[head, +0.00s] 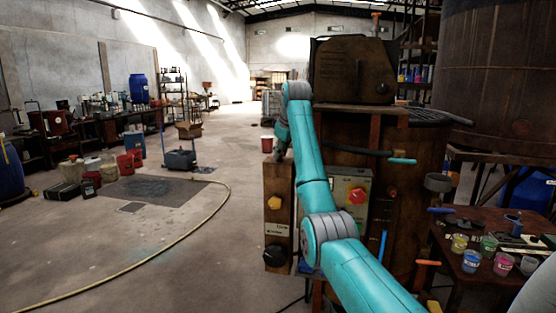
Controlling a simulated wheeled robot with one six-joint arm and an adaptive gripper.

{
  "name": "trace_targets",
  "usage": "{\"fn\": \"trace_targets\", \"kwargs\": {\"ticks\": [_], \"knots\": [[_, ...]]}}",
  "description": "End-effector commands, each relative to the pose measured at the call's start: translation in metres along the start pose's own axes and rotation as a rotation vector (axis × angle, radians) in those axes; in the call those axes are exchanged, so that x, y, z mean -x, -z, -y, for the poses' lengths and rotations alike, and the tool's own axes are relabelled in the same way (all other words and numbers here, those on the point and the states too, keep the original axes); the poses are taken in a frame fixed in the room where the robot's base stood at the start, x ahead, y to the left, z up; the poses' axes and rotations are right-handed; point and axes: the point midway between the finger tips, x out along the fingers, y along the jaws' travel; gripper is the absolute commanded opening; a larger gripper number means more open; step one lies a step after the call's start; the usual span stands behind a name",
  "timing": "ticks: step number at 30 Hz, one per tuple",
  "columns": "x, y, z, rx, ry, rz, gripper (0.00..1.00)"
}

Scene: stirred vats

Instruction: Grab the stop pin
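No part is plainly recognisable as the stop pin in the head view. On the brown vat machine are an orange-topped post (375,18) at the top, a cyan-ended lever (402,160) at mid height and an orange-ended handle (428,263) low down. I cannot tell whether any of them is the pin. My gripper (280,156) hangs small and dark at the end of my teal arm, above the left control box (277,205). Its fingers are too small to read. My arm hides part of the machine's front.
A red cup-like thing (267,144) shows just left of my gripper. A table (470,285) with paint cups stands at the right. A yellow hose (190,232) crosses the open floor at left.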

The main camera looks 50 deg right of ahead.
Motion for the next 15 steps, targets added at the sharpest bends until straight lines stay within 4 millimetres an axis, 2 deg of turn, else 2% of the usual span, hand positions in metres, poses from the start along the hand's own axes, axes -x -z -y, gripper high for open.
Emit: {"fn": "trace_targets", "kwargs": {"ticks": [11,15], "knots": [[0.001,0.001,0.000,0.000,0.000,0.000,0.05],[0.012,0.006,-0.004,0.000,-0.001,-0.002,0.05]]}}
